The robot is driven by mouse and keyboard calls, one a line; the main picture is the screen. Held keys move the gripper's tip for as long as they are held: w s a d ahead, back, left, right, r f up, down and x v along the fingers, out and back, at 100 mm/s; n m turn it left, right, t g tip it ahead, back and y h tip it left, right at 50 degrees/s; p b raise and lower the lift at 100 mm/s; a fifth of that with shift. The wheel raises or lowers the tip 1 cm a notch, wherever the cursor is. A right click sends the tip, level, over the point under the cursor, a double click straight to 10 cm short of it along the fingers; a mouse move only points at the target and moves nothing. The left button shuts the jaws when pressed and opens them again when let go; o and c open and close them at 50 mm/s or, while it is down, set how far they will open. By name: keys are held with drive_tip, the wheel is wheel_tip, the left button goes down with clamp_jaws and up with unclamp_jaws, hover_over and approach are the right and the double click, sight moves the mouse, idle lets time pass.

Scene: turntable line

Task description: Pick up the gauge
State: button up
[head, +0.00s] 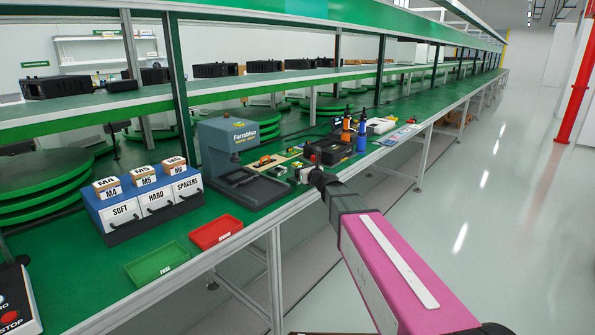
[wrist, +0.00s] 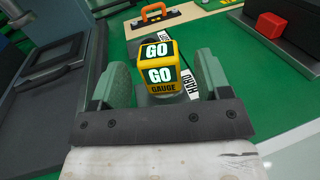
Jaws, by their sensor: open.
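The gauge (wrist: 160,72) is a yellow block with dark green and white "GO" labels and the word "GAUGE" in the wrist view. It stands between the two green fingers of my gripper (wrist: 162,85). The fingers are apart, one on each side of it, and a gap shows at least on the right. A grey part shows just below the gauge, and a white tag reading "HARD" lies beside it. In the head view my gripper (head: 312,160) is over the bench near its front edge, and I cannot make out the gauge there.
A dark press (head: 225,150) stands left of my gripper. A board with an orange handle (wrist: 152,12) and a dark box with a red block (wrist: 270,25) lie beyond. Red (head: 215,231) and green (head: 160,263) trays and a labelled drawer unit (head: 145,203) are farther left.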

drive_tip(key=shift+x, duration=1.2)
drive_tip(key=c, duration=1.2)
